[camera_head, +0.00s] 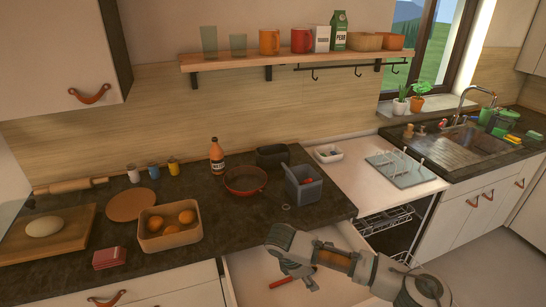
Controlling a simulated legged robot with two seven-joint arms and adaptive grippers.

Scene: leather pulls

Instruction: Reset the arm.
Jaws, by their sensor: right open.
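My right arm (335,259) comes in from the lower right, over an open white drawer (243,281). My right gripper (299,278) points down into the drawer, and its fingers look apart. A small red object (281,280) lies in the drawer close beside the fingertips; whether they touch it cannot be told. Part of the drawer is hidden behind my arm. My left gripper is not in view.
The dark counter (222,230) holds a basket of orange fruit (168,228), a red pan (245,181) and a grey container (303,185). An open dishwasher rack (385,219) is right of the drawer. A shelf (290,58) hangs above.

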